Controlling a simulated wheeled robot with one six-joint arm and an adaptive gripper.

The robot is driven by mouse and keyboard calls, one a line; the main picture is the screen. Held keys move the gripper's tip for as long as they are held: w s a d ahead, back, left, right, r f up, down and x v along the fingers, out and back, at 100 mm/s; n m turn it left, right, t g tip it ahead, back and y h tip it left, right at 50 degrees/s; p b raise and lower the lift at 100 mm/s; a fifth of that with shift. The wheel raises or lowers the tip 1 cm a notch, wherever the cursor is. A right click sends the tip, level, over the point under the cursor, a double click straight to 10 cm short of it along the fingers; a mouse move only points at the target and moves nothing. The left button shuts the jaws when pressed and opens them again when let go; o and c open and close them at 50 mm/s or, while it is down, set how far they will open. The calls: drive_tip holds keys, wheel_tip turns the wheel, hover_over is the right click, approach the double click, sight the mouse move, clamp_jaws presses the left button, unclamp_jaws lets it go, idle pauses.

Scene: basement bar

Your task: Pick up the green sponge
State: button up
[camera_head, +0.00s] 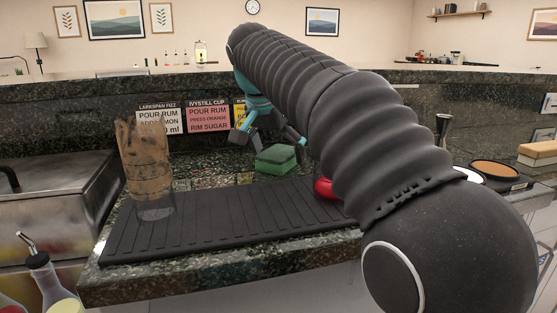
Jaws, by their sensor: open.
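The green sponge (276,159) is in the middle of the head view, at the back edge of the black ribbed bar mat (205,226). It is a small block with a bright green top and a darker side. My gripper (268,140) is open, with its teal and dark fingers just above and around the sponge's upper end. One finger shows left of the sponge and the other to its upper right. I cannot tell whether either finger touches it. My dark arm covers the area to the right.
A red object (324,188) lies at the mat's right, partly behind my arm. Recipe cards (208,117) stand behind. A metal bin (45,190) is at left, a black tray with round dishes (495,170) at right.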

sight(286, 149)
drive_tip(key=shift+f, duration=0.25)
idle(0.4)
drive_tip(key=c, duration=0.8)
drive_tip(key=shift+c, duration=0.3)
drive_tip(key=shift+r, duration=0.55)
drive_tip(key=r, duration=0.1)
drive_tip(key=r+p, duration=0.1)
drive_tip(key=r, duration=0.2)
drive_tip(key=shift+w+d+r+p, duration=0.1)
drive_tip(key=shift+d+r+p, duration=0.1)
drive_tip(key=shift+d+p, duration=0.15)
drive_tip(key=d+r, duration=0.2)
drive_tip(key=d, duration=0.1)
drive_tip(key=w+d+r, duration=0.1)
drive_tip(key=d+r, duration=0.1)
drive_tip(key=d, duration=0.2)
drive_tip(key=d+r, duration=0.2)
drive_tip(key=d, duration=0.1)
drive_tip(key=shift+w+d, duration=0.25)
drive_tip(key=shift+d, duration=0.15)
drive_tip(key=shift+o, duration=0.2)
